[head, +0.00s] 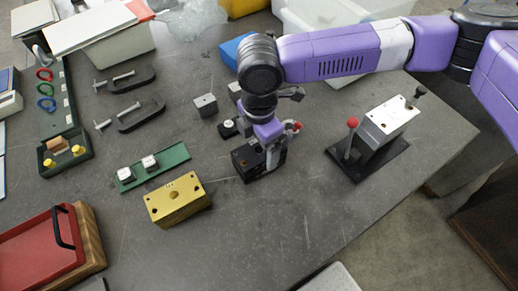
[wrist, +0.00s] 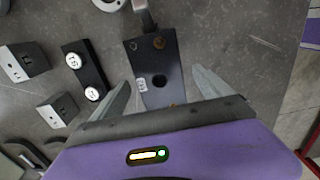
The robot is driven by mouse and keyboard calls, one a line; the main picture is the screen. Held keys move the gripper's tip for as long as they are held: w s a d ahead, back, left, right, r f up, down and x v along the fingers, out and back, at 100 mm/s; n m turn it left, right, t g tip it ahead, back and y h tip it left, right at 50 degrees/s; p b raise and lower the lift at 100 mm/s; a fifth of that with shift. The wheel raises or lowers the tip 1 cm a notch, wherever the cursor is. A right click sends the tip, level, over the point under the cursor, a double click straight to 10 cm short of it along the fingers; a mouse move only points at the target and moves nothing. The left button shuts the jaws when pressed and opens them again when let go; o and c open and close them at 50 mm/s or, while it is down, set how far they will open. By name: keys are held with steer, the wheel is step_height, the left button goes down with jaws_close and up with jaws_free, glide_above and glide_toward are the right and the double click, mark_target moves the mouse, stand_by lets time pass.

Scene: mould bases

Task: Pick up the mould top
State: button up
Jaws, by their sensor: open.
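A dark block with holes and a small pale label, seemingly the mould top (wrist: 156,72), lies between my fingers in the wrist view. In the head view the dark block (head: 246,162) sits on the grey table below my wrist, partly hidden by it. My gripper (wrist: 162,86) is open, with one finger on each side of the block. A gap shows at the left finger; the right finger is also apart from the block. In the head view my gripper (head: 272,148) points down over the block, and its fingertips are hard to make out.
A brass block (head: 172,203) and a green tray (head: 180,153) with white-topped pieces stand to the left. Small grey blocks (head: 205,106) lie behind. A steel block (head: 391,122) on a black plate (head: 352,171) with a red-knobbed lever stands right. The front table is clear.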

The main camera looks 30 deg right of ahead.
steer(key=shift+f, duration=1.05)
steer(key=shift+r, duration=0.1)
jaws_close()
